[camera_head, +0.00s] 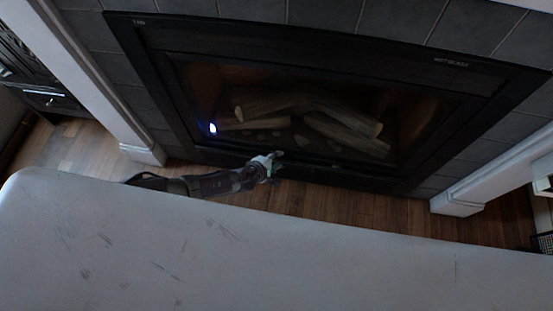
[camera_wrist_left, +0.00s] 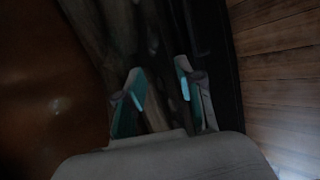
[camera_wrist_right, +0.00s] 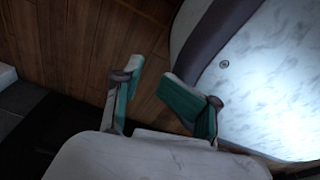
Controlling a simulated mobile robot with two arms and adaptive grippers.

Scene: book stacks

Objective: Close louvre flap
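A dark fireplace with logs (camera_head: 300,115) behind its opening fills the middle of the head view. A black lower strip (camera_head: 340,177) runs along its bottom edge above the floor; I cannot clearly tell whether this is the louvre flap or how far it is open. My left gripper (camera_head: 268,160) is at this lower edge, left of its middle; contact cannot be told. In the left wrist view my left gripper (camera_wrist_left: 158,88) has its fingers apart, with logs and dark trim beyond them. My right gripper (camera_wrist_right: 165,90) is open and empty, and is not seen in the head view.
White pillars stand left (camera_head: 110,100) and right (camera_head: 490,180) of the fireplace. A dark cabinet (camera_head: 45,98) is at the far left. Wooden floor (camera_head: 330,206) lies in front. A large pale surface (camera_head: 230,255), apparently part of my body, covers the foreground.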

